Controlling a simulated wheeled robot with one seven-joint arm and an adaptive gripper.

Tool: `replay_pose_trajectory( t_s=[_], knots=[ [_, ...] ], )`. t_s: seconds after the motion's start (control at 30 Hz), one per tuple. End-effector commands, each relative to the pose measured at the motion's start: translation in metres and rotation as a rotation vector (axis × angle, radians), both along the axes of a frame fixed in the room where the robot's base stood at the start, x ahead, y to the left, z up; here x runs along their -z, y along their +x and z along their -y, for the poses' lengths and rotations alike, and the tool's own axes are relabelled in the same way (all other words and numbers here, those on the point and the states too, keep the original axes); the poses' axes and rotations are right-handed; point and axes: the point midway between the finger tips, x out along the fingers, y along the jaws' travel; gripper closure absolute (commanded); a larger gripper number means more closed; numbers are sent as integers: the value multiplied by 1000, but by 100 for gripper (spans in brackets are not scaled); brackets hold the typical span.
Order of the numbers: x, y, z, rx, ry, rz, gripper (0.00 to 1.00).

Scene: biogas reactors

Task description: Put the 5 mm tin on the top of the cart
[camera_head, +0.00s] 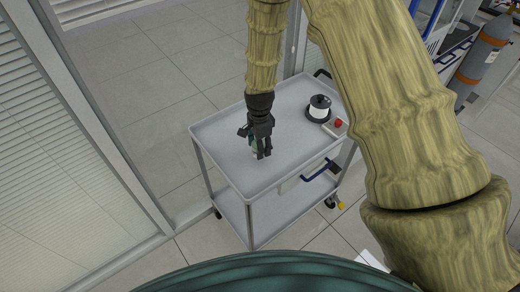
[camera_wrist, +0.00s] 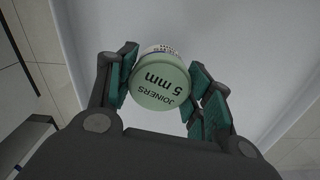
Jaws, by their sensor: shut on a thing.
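The 5 mm tin (camera_wrist: 160,82) is a small round tin with a pale green lid reading "JOINERS 5 mm", seen in the wrist view. My gripper (camera_wrist: 168,85) has its green-padded fingers on both sides of it and is shut on it. In the head view my gripper (camera_head: 260,148) points down over the left middle of the cart's top (camera_head: 232,165). The tin is mostly hidden there behind the fingers. I cannot tell whether the tin touches the cart's top or is just above it.
A black spool with white winding (camera_head: 318,108) stands at the cart's back right. A small box with a red button (camera_head: 337,125) sits beside it. The cart top's front and left are clear. A glass partition (camera_head: 60,130) stands to the left. A grey gas cylinder (camera_head: 484,58) is at far right.

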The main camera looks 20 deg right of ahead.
Motion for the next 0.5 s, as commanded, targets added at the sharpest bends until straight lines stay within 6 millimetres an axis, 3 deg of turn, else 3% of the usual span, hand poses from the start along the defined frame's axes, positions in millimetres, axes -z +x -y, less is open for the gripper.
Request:
replay_pose_trajectory(
  t_s=[0.5],
  knots=[
    [33,0,0,0,0,0,73]
  ],
)
